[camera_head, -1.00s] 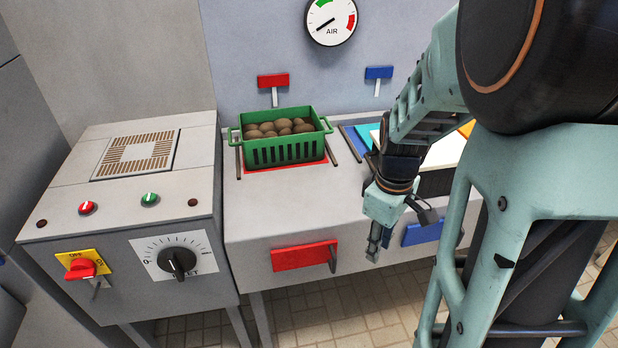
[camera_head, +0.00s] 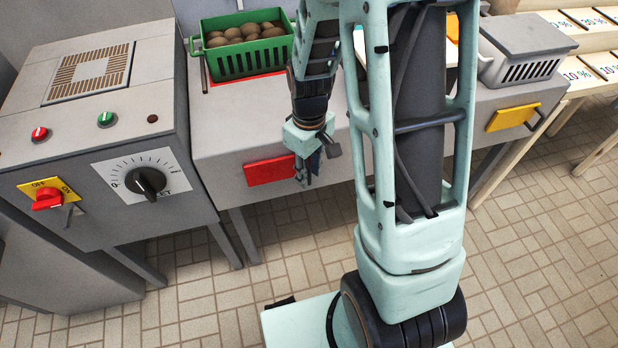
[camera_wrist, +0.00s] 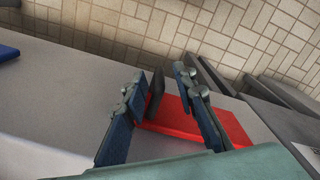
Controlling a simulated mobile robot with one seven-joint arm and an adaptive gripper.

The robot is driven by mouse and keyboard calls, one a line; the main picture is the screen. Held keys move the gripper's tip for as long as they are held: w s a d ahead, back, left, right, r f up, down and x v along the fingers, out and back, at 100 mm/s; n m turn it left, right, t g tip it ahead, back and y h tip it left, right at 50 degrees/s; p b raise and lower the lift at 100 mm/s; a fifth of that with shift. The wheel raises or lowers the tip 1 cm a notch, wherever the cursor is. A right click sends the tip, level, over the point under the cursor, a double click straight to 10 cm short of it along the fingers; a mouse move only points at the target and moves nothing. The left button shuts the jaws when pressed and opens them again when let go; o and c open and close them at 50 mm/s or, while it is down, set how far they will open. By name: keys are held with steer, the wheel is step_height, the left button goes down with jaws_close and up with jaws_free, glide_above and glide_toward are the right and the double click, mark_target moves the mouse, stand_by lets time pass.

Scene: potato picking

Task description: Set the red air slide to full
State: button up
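The red air slide has a red plate (camera_head: 268,171) on the front of the bench, below the green crate. The plate also shows in the wrist view (camera_wrist: 225,124). Its dark handle (camera_wrist: 155,94) stands between my two fingers in the wrist view, nearer the left finger. My gripper (camera_head: 303,180) is at the right end of the red plate, pointing down, and hides the handle in the head view. In the wrist view my gripper (camera_wrist: 159,76) is open, with a visible gap between the right finger and the handle. Contact with the left finger cannot be told.
A green crate of potatoes (camera_head: 245,66) stands on the bench above the slide. A grey control box (camera_head: 90,150) with a dial and red switch stands at left. A yellow slide plate (camera_head: 513,117) is at right. The tiled floor (camera_head: 540,250) in front is clear.

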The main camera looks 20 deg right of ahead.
steer(key=shift+f, duration=1.1)
jaws_close()
steer(key=shift+a, duration=0.1)
